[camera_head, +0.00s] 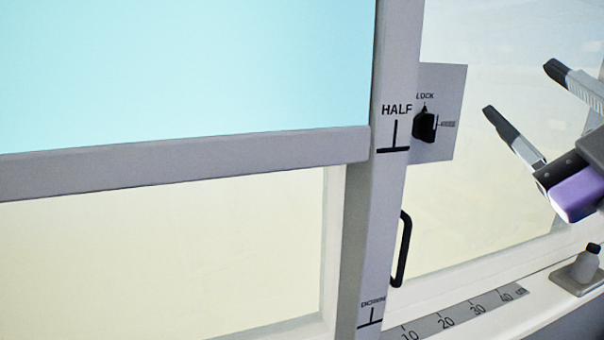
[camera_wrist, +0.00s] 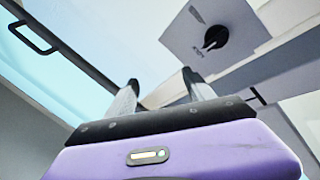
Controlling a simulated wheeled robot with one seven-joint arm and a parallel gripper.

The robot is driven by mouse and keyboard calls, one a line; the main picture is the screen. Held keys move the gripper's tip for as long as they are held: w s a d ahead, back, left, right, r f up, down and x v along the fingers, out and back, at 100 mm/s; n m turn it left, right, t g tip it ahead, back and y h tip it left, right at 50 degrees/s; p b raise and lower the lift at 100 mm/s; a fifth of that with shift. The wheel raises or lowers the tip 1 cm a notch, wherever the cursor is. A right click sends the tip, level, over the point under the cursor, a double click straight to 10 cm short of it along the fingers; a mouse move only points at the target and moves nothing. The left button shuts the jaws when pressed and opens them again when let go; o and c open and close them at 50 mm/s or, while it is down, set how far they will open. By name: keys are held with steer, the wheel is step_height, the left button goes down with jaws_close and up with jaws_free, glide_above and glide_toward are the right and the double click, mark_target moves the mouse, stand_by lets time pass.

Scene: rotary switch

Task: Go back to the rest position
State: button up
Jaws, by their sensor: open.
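My gripper (camera_head: 522,90) is at the right of the head view, open and empty, its two dark-tipped fingers apart and pointing left. It also shows in the wrist view (camera_wrist: 161,84), above its purple body. The black rotary switch knob (camera_head: 425,126) is on a grey plate (camera_head: 450,82) marked LOCK, to the left of my gripper and apart from it. In the wrist view the knob (camera_wrist: 215,38) is at the upper right, beyond the fingertips. Nothing is between the fingers.
A grey post (camera_head: 395,70) marked HALF and DOWN stands left of the switch plate. A sash with a blue pane (camera_head: 190,70) is at the left. A black handle (camera_head: 403,250) is below the switch. A small grey bottle (camera_head: 585,265) and a ruler strip (camera_head: 465,312) are on the sill.

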steer(key=s+f+m+h, duration=0.3)
steer(key=f+m, duration=0.2)
steer(key=f, duration=0.4)
steer(key=s+d+f+m+g+h, duration=0.1)
steer(key=s+f+m+h, duration=0.3)
steer(key=f, duration=0.5)
steer(key=s+f+m+h, duration=0.2)
steer(key=s+f+m, duration=0.1)
steer(key=f+m, duration=0.4)
steer(key=s+a+f+n+g+y+p, duration=0.1)
steer(key=s+a+f+g+y, duration=0.1)
steer(key=s+f, duration=0.8)
steer(key=s+a+f+n+g+y, duration=0.2)
steer(key=s+a+f+g, duration=0.3)
steer(key=s+f, duration=0.6)
steer(key=s, duration=0.3)
steer(key=shift+s+n+y+p, duration=0.3)
steer(key=shift+s+p, duration=0.05)
steer(key=shift+s, duration=0.05)
steer(key=shift+a+r, duration=0.1)
steer(key=shift+r, duration=0.05)
